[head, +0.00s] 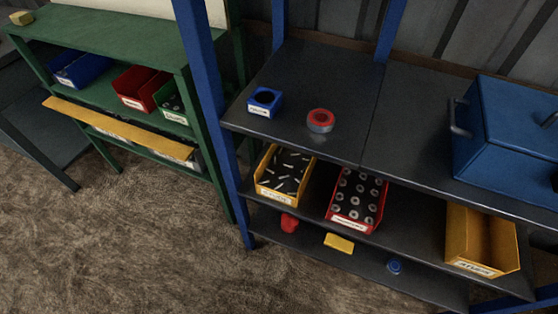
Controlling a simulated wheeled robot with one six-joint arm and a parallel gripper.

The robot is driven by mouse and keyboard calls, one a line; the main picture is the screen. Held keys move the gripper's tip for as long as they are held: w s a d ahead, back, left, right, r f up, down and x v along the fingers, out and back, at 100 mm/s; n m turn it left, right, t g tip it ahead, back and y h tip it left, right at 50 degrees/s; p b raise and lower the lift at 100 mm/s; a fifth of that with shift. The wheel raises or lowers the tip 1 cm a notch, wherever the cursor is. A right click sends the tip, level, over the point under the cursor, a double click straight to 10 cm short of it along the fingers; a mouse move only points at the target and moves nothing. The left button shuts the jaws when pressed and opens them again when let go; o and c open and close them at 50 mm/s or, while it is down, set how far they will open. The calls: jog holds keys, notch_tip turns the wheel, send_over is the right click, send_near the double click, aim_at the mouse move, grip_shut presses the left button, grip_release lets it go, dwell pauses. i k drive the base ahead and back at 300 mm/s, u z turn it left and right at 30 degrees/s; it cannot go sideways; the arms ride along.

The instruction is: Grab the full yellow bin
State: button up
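The full yellow bin (270,191) sits on the middle shelf of the dark rack with blue posts, at its left end. It holds several light, bolt-like pieces on a dark inside and has a white label on its front. A second yellow bin (457,255) stands at the right of the same shelf and looks empty. My gripper is not in view.
A red bin (342,225) with several ring-like parts stands right of the full bin. A blue post (226,165) rises close on its left. The upper shelf (372,134) overhangs the bins' backs. Brown floor (130,240) is open in front at left. A green rack (120,42) stands farther left.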

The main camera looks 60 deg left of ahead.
aim_at(284, 174)
jog(key=u, duration=0.9)
jog(key=k, duration=0.35)
jog(key=u, duration=0.95)
jog(key=i, duration=0.45)
jog(key=u, duration=1.75)
jog(key=k, duration=1.3)
jog(key=z, duration=1.65)
jog(key=i, duration=0.45)
jog(key=u, duration=0.05)
